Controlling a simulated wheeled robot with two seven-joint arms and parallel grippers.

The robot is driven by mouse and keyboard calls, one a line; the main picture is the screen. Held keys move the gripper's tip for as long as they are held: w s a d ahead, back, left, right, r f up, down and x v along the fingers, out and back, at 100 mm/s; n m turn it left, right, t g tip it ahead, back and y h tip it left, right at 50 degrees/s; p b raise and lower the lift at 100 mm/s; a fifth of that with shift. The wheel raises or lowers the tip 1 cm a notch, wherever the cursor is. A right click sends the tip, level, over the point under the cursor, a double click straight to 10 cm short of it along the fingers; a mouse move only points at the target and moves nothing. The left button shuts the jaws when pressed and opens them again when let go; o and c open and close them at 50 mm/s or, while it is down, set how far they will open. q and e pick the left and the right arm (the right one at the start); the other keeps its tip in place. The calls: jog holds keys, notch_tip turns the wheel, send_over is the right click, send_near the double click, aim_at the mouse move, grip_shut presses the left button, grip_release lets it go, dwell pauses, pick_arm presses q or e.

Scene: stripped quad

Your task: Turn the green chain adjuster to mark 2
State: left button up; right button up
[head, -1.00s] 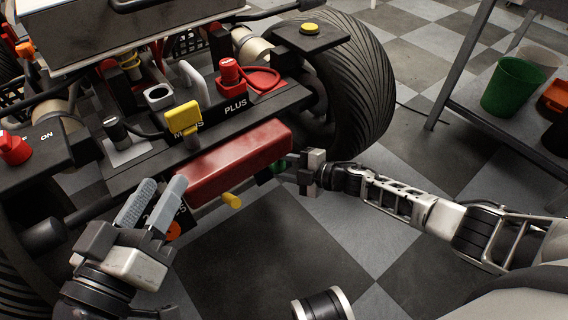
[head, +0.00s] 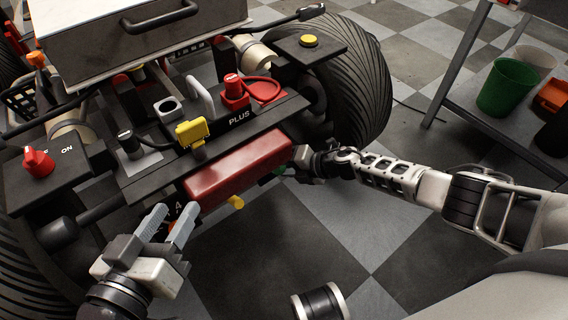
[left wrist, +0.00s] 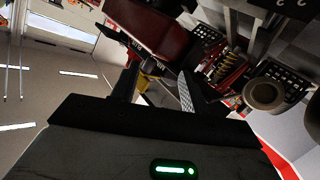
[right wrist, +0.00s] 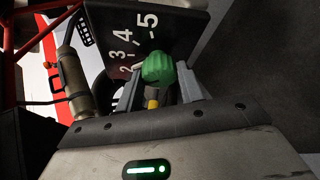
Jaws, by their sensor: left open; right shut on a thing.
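The green chain adjuster (right wrist: 158,68) is a ribbed green knob in the right wrist view, beside a dark plate with white marks (right wrist: 128,55) numbered 2 to 5. Which mark the knob points at I cannot tell. My right gripper (right wrist: 165,85) is shut on the knob, one finger on each side. In the head view the right gripper (head: 298,160) is at the right end of the red box, and only a sliver of green (head: 280,169) shows. My left gripper (head: 172,222) is open and empty at the lower left, in front of the vehicle.
The red box (head: 238,166) juts from the vehicle's front, with a yellow peg (head: 236,202) below it. A yellow connector (head: 191,133), red PLUS terminal (head: 233,88) and red switch (head: 38,161) sit above. Big tyres (head: 355,85) flank the vehicle. A shelf with a green bin (head: 503,87) stands right.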

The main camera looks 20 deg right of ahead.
pick_arm(q)
jog(key=shift+s+a+f+g, duration=0.1)
jog(key=shift+f+g, duration=0.2)
jog(key=shift+f, duration=0.1)
jog(key=shift+r, duration=0.1)
pick_arm(e)
jog(key=o, duration=1)
pick_arm(q)
jog(key=shift+r, duration=0.2)
jog(key=f+p, duration=0.1)
jog(key=p, duration=0.1)
jog(key=a+f+g+y+p, duration=0.1)
jog(key=p, duration=0.1)
jog(key=f+g+y+p, duration=0.1)
jog(key=p, duration=0.1)
jog(key=shift+s+a+f+m+p, duration=0.2)
jog(key=shift+a+f+m+p, duration=0.1)
jog(key=shift+a+f, duration=0.1)
pick_arm(e)
jog(key=v, duration=1.6)
